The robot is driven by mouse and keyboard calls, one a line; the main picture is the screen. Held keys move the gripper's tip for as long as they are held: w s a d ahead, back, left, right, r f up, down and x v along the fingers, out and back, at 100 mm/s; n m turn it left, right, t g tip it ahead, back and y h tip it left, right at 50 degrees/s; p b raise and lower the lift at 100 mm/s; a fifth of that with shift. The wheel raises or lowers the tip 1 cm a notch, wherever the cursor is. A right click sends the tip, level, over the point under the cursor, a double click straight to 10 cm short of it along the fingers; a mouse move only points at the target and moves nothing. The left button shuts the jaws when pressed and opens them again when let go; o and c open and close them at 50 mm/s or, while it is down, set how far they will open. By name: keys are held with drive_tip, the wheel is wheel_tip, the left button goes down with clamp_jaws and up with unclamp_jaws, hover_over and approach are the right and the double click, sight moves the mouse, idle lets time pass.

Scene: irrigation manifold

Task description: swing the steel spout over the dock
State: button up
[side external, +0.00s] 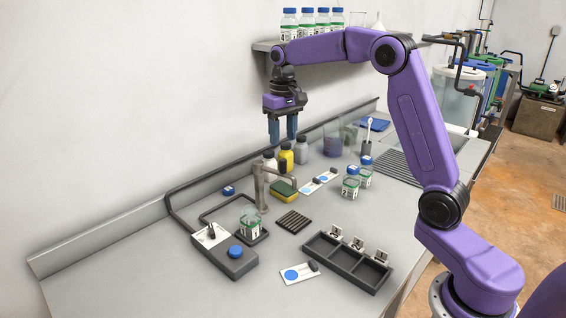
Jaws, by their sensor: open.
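The steel spout (260,188) stands upright on the counter left of centre. Its short top arm appears to reach right, toward the sponge. A jar marked 1 (250,221) sits on a small dark pad just left of the spout's foot, beside a grey unit (224,256) with a blue knob. I cannot tell for certain which part is the dock. My gripper (282,141) is open and empty, pointing down with blue fingers, above and slightly behind the spout's top. It appears apart from the spout.
A yellow-green sponge (284,193) and several bottles stand close behind the spout. A dark slatted mat (293,221) lies to its right front. A three-compartment tray (347,263) is at the front right. Jars (351,186) stand farther right. The counter's front left is clear.

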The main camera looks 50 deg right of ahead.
sight(283, 160)
wheel_tip(283, 160, down, 9)
drive_tip(key=shift+r, duration=0.1)
idle(0.3)
clamp_jaws()
